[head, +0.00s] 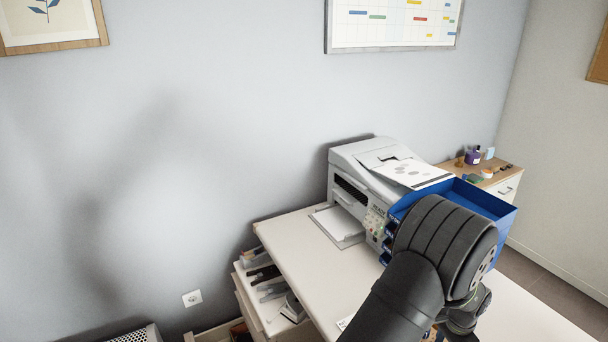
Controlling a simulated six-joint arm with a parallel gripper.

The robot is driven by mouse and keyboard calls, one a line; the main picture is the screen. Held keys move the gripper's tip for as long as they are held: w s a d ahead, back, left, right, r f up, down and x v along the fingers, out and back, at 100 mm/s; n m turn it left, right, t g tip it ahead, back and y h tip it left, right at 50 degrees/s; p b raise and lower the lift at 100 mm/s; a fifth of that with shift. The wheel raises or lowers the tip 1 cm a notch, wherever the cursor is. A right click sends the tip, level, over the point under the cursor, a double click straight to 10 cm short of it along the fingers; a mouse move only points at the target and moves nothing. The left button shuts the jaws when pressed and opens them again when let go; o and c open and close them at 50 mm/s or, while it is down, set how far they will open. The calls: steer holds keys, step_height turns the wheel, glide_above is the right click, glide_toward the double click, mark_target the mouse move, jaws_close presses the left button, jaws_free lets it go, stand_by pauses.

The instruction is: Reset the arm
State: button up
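My black arm rises from the bottom edge in the head view, bent at a large rounded joint at the right of centre. More dark arm parts show just below and behind this joint. My gripper's fingers do not show, so I cannot see whether they hold anything. The arm hides part of the desk (300,255) and the near part of a blue tray (481,197).
A grey printer (352,187) with a printed sheet (411,173) on top stands against the wall, beside the blue tray. A cabinet (503,187) with small items stands behind right. The desk's left part is mostly clear.

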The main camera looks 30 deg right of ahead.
steer(key=shift+m, duration=0.6)
steer(key=o, duration=1.1)
steer(key=w+r+m, duration=0.4)
steer(key=r+m, duration=0.3)
steer(key=r, duration=0.2)
steer(key=w+r+m, duration=0.3)
steer(key=r+m, duration=0.4)
steer(key=r, duration=0.3)
step_height(320, 180, down, 10)
steer(key=shift+w+f, duration=0.1)
steer(key=shift+w, duration=0.05)
